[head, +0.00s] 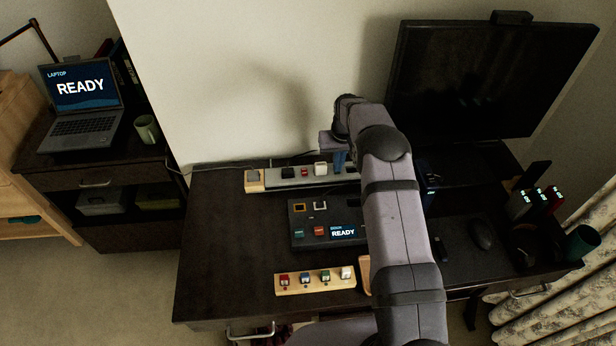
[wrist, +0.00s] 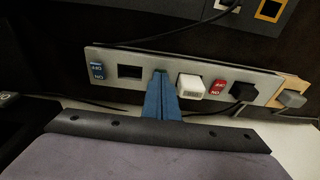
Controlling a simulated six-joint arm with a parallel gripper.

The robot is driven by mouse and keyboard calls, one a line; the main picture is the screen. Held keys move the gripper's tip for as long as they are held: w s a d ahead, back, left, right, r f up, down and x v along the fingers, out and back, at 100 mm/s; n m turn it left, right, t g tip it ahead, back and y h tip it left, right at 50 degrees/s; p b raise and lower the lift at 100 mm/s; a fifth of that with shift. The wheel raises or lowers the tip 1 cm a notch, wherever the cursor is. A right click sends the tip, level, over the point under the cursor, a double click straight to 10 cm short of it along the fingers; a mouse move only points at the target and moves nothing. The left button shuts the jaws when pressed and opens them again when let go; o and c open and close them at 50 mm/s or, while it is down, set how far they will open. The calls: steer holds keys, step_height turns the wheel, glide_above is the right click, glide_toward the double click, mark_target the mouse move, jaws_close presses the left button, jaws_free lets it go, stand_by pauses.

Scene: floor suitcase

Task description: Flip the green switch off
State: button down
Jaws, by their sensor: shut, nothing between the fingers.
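My gripper (wrist: 161,78) is shut and empty, its blue fingers pointing down at the grey power strip (wrist: 110,65) at the back of the desk. In the wrist view the fingertips are at the strip between an empty socket (wrist: 130,71) and a white plug (wrist: 191,86). They hide that part, and I cannot tell whether they touch it. No green switch shows clearly on the strip; a red switch (wrist: 217,88) and a blue switch (wrist: 97,71) do. The strip (head: 271,183) and blue fingers (head: 340,161) also show in the head view.
A black plug (wrist: 243,91) sits beside the red switch. A dark panel (head: 297,213) with a READY display lies in front of the strip. A wooden board (head: 295,291) with red, blue, green and white pieces lies nearer. A monitor (head: 485,80) stands right. The desk's left is clear.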

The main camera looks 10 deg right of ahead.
step_height(320, 180, up, 7)
steer(key=p, duration=0.4)
stand_by(0.4)
steer(key=shift+s, duration=0.1)
stand_by(0.4)
steer(key=s+a+r+g, duration=0.1)
steer(key=s+r, duration=0.4)
steer(key=s, duration=0.3)
steer(key=s+a+r, duration=0.1)
steer(key=s+r, duration=0.4)
steer(key=s, duration=2.5)
steer(key=shift+a+f+g, duration=0.2)
steer(key=shift+a+g, duration=0.15)
steer(key=shift+g, duration=0.05)
